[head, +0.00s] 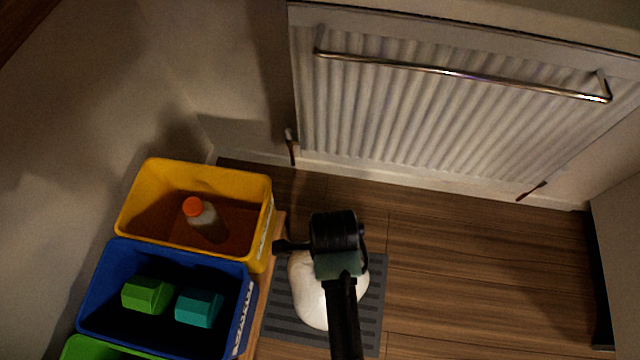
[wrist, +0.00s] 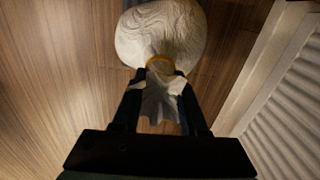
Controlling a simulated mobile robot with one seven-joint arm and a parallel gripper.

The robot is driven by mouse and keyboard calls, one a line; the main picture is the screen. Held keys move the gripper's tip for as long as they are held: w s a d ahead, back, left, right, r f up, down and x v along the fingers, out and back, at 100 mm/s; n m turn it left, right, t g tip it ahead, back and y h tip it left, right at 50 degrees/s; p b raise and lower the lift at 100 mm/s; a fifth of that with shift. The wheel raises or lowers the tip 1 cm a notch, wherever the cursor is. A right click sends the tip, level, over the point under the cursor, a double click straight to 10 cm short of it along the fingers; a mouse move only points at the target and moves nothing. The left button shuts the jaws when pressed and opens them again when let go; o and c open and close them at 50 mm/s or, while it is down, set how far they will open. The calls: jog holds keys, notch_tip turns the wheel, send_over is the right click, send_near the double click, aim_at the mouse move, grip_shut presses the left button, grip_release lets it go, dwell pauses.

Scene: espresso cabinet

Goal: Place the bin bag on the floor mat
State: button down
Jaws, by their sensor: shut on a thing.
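The white bin bag (head: 308,293) shows partly from under my arm in the head view, over the grey striped floor mat (head: 374,310). I cannot tell whether it touches the mat or hangs just above it. In the wrist view the bag (wrist: 160,34) bulges beyond the fingertips, with a yellow-orange tie around its neck. My gripper (wrist: 159,76) is shut on the gathered neck, and loose white plastic spreads back between the fingers. In the head view my arm hides the fingertips and part of the bag and mat.
A yellow bin (head: 150,185) with an orange-capped bottle (head: 206,217) and a blue bin (head: 110,262) with green and teal items stand left of the mat. A green bin (head: 85,350) is below them. A ribbed white cabinet front (head: 450,120) is behind. Wooden floor (head: 480,270) is clear at right.

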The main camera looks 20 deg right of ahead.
jog(key=shift+w+d+f+m+b, duration=0.15)
jog(key=shift+f+m+b, duration=0.15)
jog(key=shift+f, duration=0.3)
notch_tip(320, 180, down, 9)
jog(key=b, duration=0.5)
jog(key=shift+f, duration=0.2)
jog(key=shift+c, duration=2.2)
grip_release()
notch_tip(320, 180, up, 12)
jog(key=p, duration=0.6)
jog(key=shift+r, duration=0.1)
